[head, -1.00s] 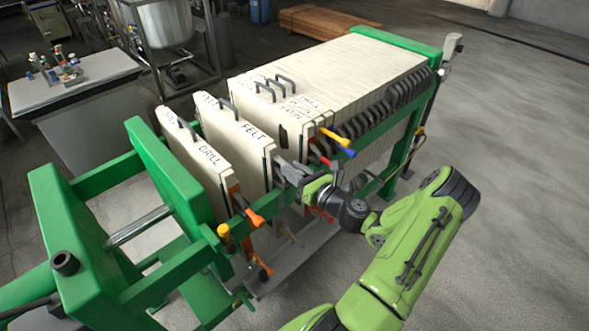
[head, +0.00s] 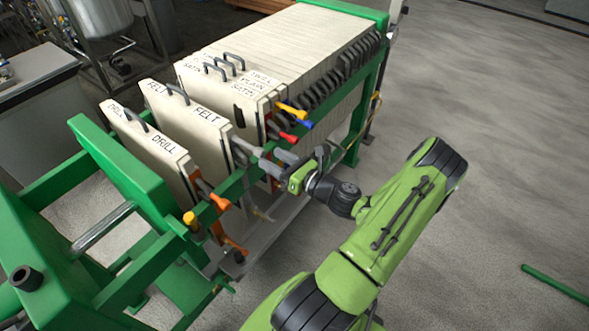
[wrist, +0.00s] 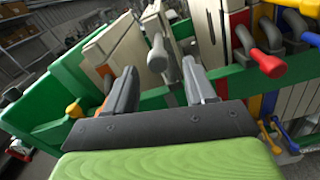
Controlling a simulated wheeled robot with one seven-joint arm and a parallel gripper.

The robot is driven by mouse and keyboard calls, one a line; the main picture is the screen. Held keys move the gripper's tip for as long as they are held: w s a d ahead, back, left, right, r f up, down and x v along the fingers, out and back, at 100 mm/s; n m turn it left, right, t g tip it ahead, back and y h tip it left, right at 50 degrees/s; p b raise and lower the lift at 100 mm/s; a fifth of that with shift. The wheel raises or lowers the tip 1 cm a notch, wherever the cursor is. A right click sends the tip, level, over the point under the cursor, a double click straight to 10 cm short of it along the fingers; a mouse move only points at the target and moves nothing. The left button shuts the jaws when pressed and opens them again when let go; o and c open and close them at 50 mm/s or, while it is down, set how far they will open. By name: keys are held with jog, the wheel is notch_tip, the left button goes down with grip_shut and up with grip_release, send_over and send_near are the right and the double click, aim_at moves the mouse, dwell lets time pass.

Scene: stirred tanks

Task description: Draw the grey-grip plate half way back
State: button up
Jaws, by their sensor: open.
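The plate marked FELT (head: 207,117) stands upright in the press, with open gaps on both sides of it. A grey grip (head: 247,147) sticks out from its near edge. In the wrist view the grey grip (wrist: 158,54) shows just beyond the fingertips, roughly in line with the space between them. My gripper (head: 274,160) is open and empty, close to the right of the grip in the head view. Its two dark fingers also show in the wrist view (wrist: 160,75). I cannot tell the exact gap between fingers and grip.
The DRILL plate (head: 158,143) with orange grips stands to the left, near the green press head (head: 120,180). The plate pack (head: 290,50) lies to the right, with yellow, blue and red grips (head: 289,137) at its front. A green side rail (head: 230,185) runs below the grips.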

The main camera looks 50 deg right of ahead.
jog(key=s, duration=0.8)
jog(key=shift+s, duration=0.2)
